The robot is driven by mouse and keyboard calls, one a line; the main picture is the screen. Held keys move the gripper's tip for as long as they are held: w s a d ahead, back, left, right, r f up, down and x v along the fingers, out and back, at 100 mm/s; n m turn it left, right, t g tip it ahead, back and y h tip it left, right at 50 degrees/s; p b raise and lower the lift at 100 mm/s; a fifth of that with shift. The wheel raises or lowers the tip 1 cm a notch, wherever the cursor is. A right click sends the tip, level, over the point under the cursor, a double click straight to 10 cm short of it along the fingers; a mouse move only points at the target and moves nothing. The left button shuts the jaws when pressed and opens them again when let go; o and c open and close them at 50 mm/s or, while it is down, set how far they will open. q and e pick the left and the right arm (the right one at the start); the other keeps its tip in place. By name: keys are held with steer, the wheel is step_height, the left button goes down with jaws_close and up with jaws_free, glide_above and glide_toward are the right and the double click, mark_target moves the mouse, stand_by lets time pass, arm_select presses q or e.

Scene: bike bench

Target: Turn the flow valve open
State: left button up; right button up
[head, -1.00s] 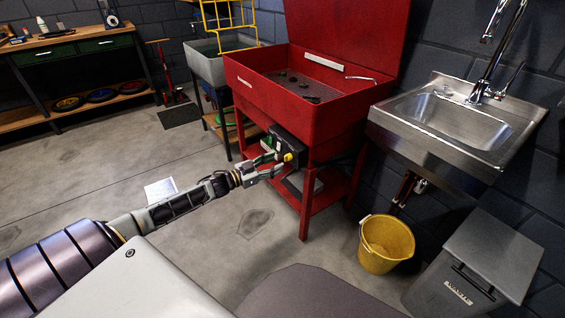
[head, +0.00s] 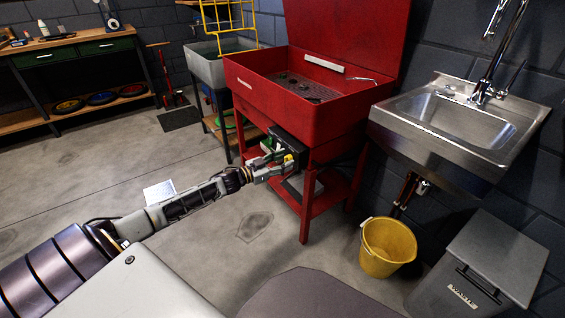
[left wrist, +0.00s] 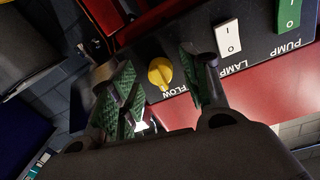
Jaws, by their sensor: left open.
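The yellow flow valve knob (left wrist: 160,72) is on a black panel (left wrist: 258,42) in the left wrist view, above the label FLOW. My left gripper (left wrist: 160,85) is open, with one green-padded finger on each side of the knob. No clear contact shows. In the head view my left gripper (head: 279,165) is at the black control box (head: 291,147) on the front of the red parts washer (head: 315,122). The yellow knob (head: 288,158) shows there beside the fingers. My right gripper is not in view.
On the panel, a white LAMP switch (left wrist: 229,37) and a green PUMP switch (left wrist: 288,14) sit to the right of the knob. A steel sink (head: 460,115), a yellow bucket (head: 388,247) and a grey waste bin (head: 478,265) stand right of the washer. The floor to the left is largely clear.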

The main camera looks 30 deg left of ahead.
arm_select(q)
steer(key=shift+c, duration=0.4)
jaws_close()
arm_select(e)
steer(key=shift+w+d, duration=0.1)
